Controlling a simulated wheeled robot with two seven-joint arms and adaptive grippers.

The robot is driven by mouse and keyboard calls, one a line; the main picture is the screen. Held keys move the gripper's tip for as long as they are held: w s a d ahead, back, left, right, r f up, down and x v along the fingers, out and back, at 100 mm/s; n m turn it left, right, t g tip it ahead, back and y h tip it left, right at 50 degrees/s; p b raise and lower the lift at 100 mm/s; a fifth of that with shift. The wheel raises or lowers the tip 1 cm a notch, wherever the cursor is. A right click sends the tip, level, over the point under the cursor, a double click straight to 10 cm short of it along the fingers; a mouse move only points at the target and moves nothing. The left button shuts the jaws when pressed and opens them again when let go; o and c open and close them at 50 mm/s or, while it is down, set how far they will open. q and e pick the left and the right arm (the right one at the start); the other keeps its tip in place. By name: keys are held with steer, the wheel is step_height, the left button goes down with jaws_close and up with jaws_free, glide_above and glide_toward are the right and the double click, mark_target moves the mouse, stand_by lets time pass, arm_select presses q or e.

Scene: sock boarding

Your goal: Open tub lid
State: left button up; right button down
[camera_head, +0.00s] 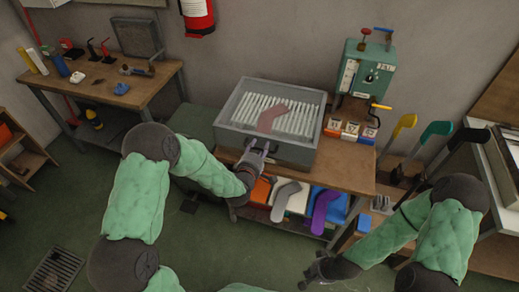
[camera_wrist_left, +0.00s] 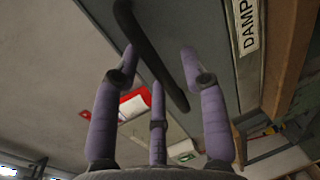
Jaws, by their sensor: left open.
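The grey tub (camera_head: 300,153) stands on the wooden bench. Its top shows a row of white slats (camera_head: 285,112) with a dull red sock-like shape (camera_head: 271,118) over them; I cannot tell whether a clear lid covers them. My left gripper (camera_head: 258,149) is at the tub's front side. In the left wrist view, its purple fingers (camera_wrist_left: 160,75) are spread open, and a dark bar handle (camera_wrist_left: 150,50) on a grey panel runs between the fingertips. I cannot tell whether they touch it. My right gripper (camera_head: 322,268) hangs low in front of the bench, apart from the tub.
A green machine (camera_head: 367,72) stands right of the tub, with small labelled blocks (camera_head: 350,131) in front of it. Coloured sock shapes (camera_head: 326,207) hang or lie below the bench top (camera_head: 345,165). Colored foot forms (camera_head: 435,130) stand at right. Open floor (camera_head: 215,245) lies in front.

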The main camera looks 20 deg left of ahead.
arm_select(q)
steer(key=shift+w, duration=0.1)
jaws_close()
